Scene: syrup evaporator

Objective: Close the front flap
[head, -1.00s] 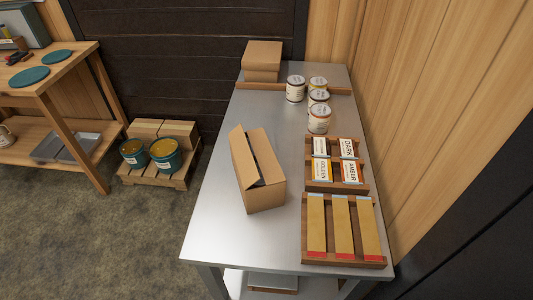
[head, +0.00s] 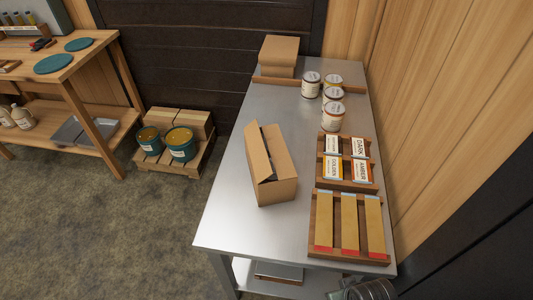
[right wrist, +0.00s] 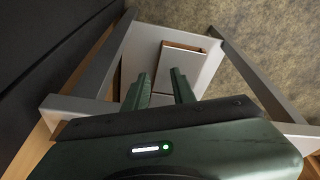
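The cardboard box (head: 275,183) stands on the steel table (head: 222,218), left of the wooden racks. Its left flap (head: 258,151) sticks up, and a panel lies over the right part of the top. A dark gap shows near the front end; how the front flap lies is too small to tell. My right gripper (right wrist: 160,86) shows in the right wrist view, its two fingers apart with nothing between them. It points toward the lower shelf under a table, away from the box. My left gripper is in neither view.
Wooden racks with labels (head: 347,170) and long yellow strips (head: 349,222) line the table's right side. Several cans (head: 332,116) and a closed carton (head: 279,55) stand farther back. Bare steel lies left and front of the box. A pallet with buckets (head: 181,144) is on the floor.

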